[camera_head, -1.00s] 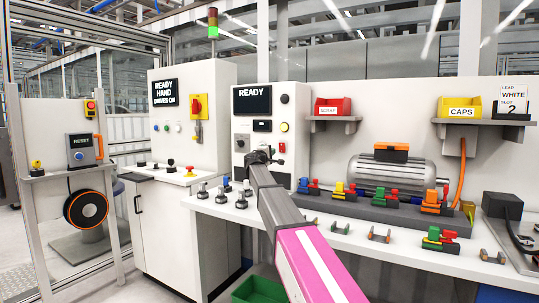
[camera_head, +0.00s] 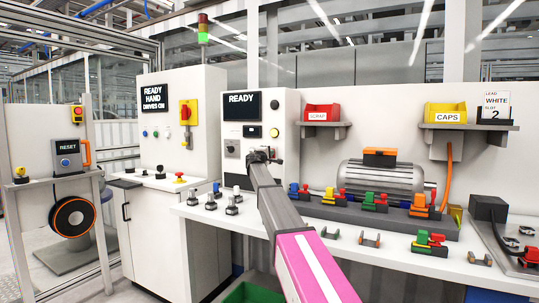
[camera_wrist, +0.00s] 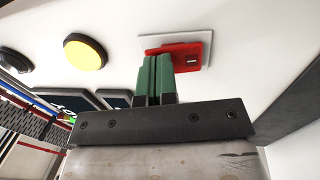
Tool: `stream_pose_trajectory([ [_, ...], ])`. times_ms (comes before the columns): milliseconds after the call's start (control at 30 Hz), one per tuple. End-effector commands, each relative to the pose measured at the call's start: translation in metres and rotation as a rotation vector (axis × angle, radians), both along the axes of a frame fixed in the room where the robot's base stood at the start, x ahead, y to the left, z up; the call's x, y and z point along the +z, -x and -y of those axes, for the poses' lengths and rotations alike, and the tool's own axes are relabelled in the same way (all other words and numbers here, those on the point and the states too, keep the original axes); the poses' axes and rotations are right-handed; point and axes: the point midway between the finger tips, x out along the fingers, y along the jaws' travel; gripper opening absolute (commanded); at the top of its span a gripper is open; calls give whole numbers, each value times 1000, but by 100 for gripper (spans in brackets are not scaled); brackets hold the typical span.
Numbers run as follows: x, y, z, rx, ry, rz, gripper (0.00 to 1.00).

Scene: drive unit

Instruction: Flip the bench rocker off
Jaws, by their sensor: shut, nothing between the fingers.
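The bench rocker (camera_wrist: 188,56) is a red switch on a pale plate, with a small white mark near its right side in the wrist view. My gripper (camera_wrist: 156,62) is shut and empty, its green fingertips overlapping the rocker's left part in that view. I cannot tell whether they touch it or which way the rocker is tipped. In the head view my gripper (camera_head: 268,154) is at the lower right of the bench panel (camera_head: 289,105) and hides the rocker there. The panel's screen reads READY.
A yellow round button (camera_wrist: 85,52) sits left of the rocker; it also shows in the head view (camera_head: 274,132). A black selector (camera_head: 232,150) is on the panel's left. The workbench (camera_head: 350,248) below holds several coloured clamps. A control cabinet (camera_head: 180,115) stands to the left.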

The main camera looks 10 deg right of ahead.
Motion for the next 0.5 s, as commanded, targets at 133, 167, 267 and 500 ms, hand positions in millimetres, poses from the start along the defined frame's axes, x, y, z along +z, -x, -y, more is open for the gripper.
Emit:
stream_pose_trajectory([
  [133,3,-5,3,0,0,0,0],
  [167,2,-4,3,0,0,0,0],
  [267,2,-4,3,0,0,0,0],
  [500,3,1,2,-1,0,0,0],
])
